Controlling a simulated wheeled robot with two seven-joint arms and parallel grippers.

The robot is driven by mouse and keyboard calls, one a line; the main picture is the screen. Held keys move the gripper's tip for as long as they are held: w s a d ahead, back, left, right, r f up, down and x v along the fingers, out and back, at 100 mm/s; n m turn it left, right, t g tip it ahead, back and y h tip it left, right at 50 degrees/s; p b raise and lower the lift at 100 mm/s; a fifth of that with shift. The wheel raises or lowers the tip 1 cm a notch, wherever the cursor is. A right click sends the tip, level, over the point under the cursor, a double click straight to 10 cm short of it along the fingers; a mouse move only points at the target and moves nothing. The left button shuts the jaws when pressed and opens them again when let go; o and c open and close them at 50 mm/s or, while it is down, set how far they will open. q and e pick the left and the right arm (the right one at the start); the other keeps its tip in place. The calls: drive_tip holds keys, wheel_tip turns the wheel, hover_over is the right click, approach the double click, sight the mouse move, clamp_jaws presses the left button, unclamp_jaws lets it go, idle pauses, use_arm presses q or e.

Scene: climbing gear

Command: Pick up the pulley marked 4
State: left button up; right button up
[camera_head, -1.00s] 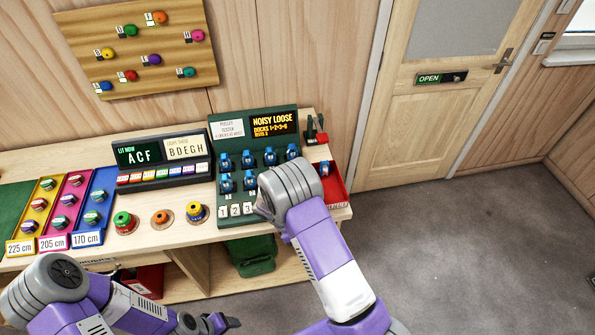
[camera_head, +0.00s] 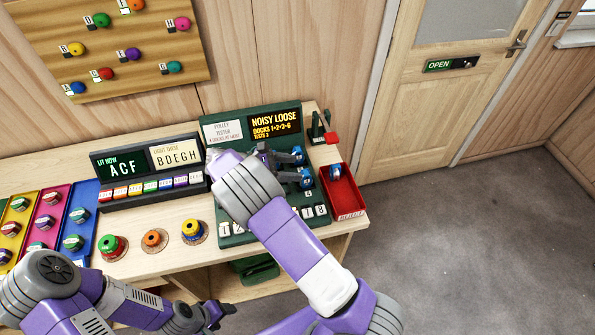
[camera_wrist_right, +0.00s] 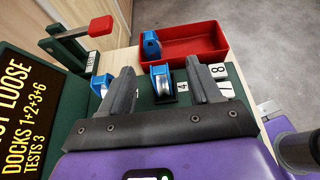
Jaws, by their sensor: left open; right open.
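The pulley marked 4 (camera_wrist_right: 162,82) is blue with a silver wheel and stands on the green tester board (camera_wrist_right: 145,92), beside a small 4 label. In the right wrist view it is between the fingers of my right gripper (camera_wrist_right: 160,68), which is open with no visible grip on it. In the head view my right gripper (camera_head: 283,156) is over the board's right part, near two blue pulleys; the front one (camera_head: 306,179) looks like the same pulley. My left gripper (camera_head: 217,312) is open and empty, low in front of the bench.
Another blue pulley (camera_wrist_right: 100,84) is close behind one right finger. A red tray (camera_wrist_right: 205,42) with a blue pulley (camera_wrist_right: 152,45) lies beside the board. White number cards (camera_wrist_right: 222,80) line its front. A red-handled lever (camera_head: 329,138) stands behind the tray.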

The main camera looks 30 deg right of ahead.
sight(304, 172)
drive_tip(key=shift+w+f+b, duration=0.4)
drive_tip(key=shift+w+f, duration=0.1)
drive_tip(key=shift+f, duration=0.1)
drive_tip(key=shift+f+b, duration=0.2)
drive_tip(key=shift+b, duration=0.15)
drive_tip(key=shift+s+f+b, duration=0.1)
drive_tip(key=shift+s+b, duration=0.2)
drive_tip(key=shift+f+b, duration=0.3)
drive_tip(key=shift+f, duration=0.2)
drive_tip(key=shift+d+f, duration=0.15)
drive_tip(key=shift+d, duration=0.05)
drive_tip(key=b+x, duration=0.1)
drive_tip(key=x, duration=0.6)
drive_tip(key=shift+d, duration=0.1)
use_arm(q)
drive_tip(key=f, duration=0.4)
drive_tip(key=shift+w+f, duration=0.2)
drive_tip(key=shift+f, duration=0.15)
